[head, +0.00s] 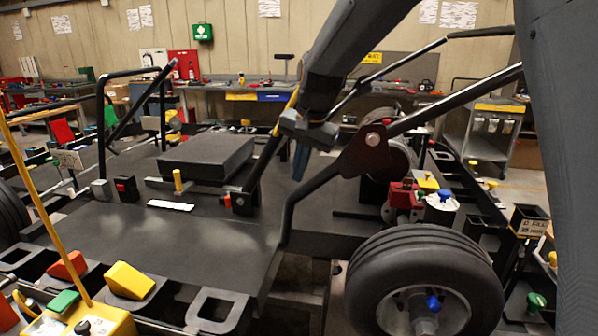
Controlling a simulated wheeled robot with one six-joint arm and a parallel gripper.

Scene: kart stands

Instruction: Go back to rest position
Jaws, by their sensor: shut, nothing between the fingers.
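My gripper (300,162) hangs at the end of my dark arm, in the middle of the head view. Its fingers point down and are closed together with nothing held. It is above the kart's flat dark deck (120,232), just right of the raised black pad (207,157). A black kart tube runs close beside it, and I cannot tell whether they touch.
A large black wheel (425,280) stands at the front right. A black bent frame tube (325,185) rises near my gripper. A yellow block (130,281) lies at the front left. A tool trolley (493,128) and a long workbench (255,88) stand behind.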

